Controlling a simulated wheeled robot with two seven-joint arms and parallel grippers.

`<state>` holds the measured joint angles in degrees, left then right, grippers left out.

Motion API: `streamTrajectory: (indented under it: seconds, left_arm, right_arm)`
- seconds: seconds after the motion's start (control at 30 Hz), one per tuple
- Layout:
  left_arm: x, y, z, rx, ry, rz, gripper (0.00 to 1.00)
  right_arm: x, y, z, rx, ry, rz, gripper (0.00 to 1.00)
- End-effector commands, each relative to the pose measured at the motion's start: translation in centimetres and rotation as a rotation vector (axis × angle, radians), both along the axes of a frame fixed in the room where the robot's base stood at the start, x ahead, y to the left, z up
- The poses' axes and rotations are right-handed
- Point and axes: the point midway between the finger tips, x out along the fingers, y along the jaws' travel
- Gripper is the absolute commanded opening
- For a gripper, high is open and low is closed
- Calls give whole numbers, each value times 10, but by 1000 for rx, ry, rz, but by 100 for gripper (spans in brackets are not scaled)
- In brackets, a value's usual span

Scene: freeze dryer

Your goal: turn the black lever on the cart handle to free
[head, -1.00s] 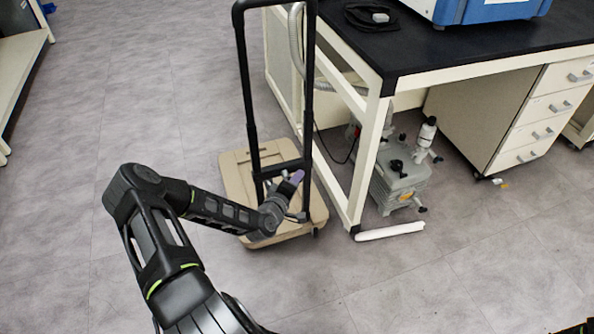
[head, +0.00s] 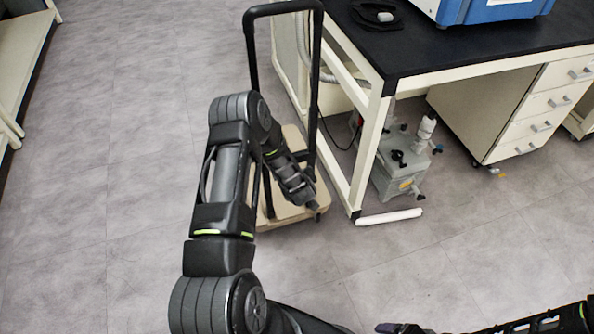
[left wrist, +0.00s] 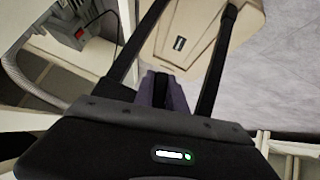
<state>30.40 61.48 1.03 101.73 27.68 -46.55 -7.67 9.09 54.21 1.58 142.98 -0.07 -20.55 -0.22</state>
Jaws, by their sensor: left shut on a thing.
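The cart's black handle (head: 318,70) stands upright on a beige platform (head: 293,140). My left arm reaches across the handle's lower part and covers much of it in the head view. In the left wrist view my left gripper (left wrist: 160,88) shows two purplish fingers between the two handle posts (left wrist: 212,70). They are shut on a narrow black piece, the black lever (left wrist: 161,92), mostly hidden by the fingers and the gripper body. The platform also shows there (left wrist: 200,35). My right gripper (head: 400,328) is only partly seen at the bottom edge, away from the cart.
A black-topped bench (head: 440,45) stands right of the cart, its leg close to the platform. A grey pump (head: 400,170) sits beneath it and a white bar (head: 389,217) lies on the floor. Floor at the left is clear.

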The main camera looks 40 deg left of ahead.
Motion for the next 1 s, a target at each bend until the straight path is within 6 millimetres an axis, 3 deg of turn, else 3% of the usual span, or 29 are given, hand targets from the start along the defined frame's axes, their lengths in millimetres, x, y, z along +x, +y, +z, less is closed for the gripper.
streamTrajectory:
  seconds: [0.4, 0.9, 0.93, 1.0]
  left_arm:
    - [-5, 3, -1, 129, 186, -1, 0]
    - [-6, 4, -2, 144, 209, -1, 0]
    - [-6, 4, -2, 144, 209, -1, 17]
    - [-6, 4, -2, 144, 209, -1, 23]
  right_arm:
    - [0, 0, 11, 0, 0, 0, 87]
    - [0, 0, 11, 0, 0, 0, 87]
    - [0, 0, 11, 0, 0, 0, 87]
    - [0, 0, 11, 0, 0, 0, 87]
